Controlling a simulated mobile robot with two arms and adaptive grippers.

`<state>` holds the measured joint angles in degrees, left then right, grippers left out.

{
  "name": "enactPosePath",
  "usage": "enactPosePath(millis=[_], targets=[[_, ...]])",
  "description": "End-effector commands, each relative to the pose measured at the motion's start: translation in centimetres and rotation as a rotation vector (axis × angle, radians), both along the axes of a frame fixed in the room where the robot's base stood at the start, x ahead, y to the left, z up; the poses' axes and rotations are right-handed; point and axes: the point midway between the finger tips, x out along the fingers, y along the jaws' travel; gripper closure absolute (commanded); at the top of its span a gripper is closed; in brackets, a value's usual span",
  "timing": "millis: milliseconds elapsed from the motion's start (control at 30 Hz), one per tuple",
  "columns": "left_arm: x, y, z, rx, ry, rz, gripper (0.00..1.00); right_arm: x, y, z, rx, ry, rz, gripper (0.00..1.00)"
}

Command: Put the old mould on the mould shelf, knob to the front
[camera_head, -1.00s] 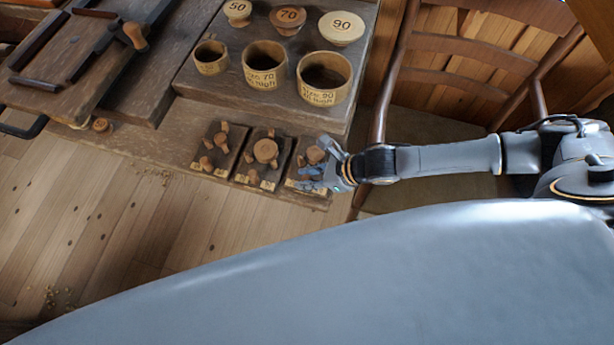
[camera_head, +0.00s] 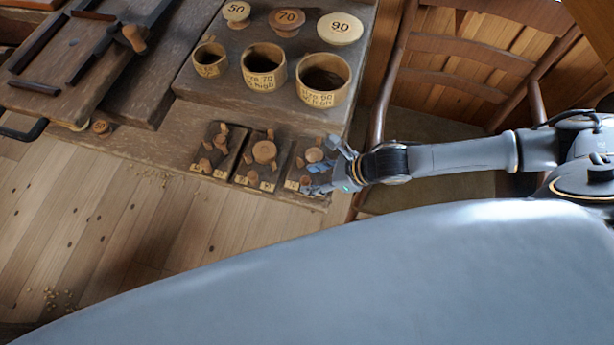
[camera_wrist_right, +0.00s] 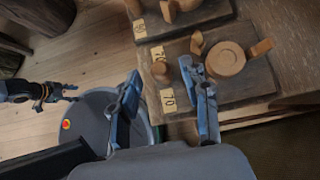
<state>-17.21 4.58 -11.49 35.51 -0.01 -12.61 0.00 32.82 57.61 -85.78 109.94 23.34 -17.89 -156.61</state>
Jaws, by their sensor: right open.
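Three dark moulds with turned wooden pieces stand in a row on a low plank ledge, likely the mould shelf (camera_head: 160,140): left (camera_head: 213,150), middle (camera_head: 264,152) and right (camera_head: 313,156). Which is the old one I cannot tell. My right gripper (camera_head: 322,166) is open at the right-hand mould, partly covering it. In the right wrist view the open fingers (camera_wrist_right: 159,70) are spread near a small knob (camera_wrist_right: 160,72) and a number tag (camera_wrist_right: 168,100) at that mould's edge; a round disc (camera_wrist_right: 226,58) lies beyond. My left gripper (camera_wrist_right: 62,92) shows small at left, its opening unclear.
Behind the moulds, a raised board holds three cups (camera_head: 264,68) and three numbered lids (camera_head: 287,20). A wooden tray (camera_head: 70,60) with dark bars lies at the left. A chair (camera_head: 450,45) stands right of the bench.

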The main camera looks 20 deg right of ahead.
Motion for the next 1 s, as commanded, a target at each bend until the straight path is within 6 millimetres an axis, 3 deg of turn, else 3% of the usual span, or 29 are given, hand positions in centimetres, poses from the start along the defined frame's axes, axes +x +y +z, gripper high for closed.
enactPosePath(millis=[200, 400, 1000], targets=[[0.0, 0.0, 0.8, 0.000, -0.001, 0.000, 0.54, -1.9, -3.0, 3.7, -0.004, 0.000, -0.002, 0.54], [0.0, 0.0, 1.4, 0.000, -0.001, 0.001, 0.54, -3.1, -4.8, 5.8, -0.002, 0.000, -0.001, 0.54], [0.1, 0.0, 1.5, 0.000, -0.001, 0.001, 0.54, -3.6, -5.3, 6.4, 0.001, 0.001, 0.000, 0.54]])
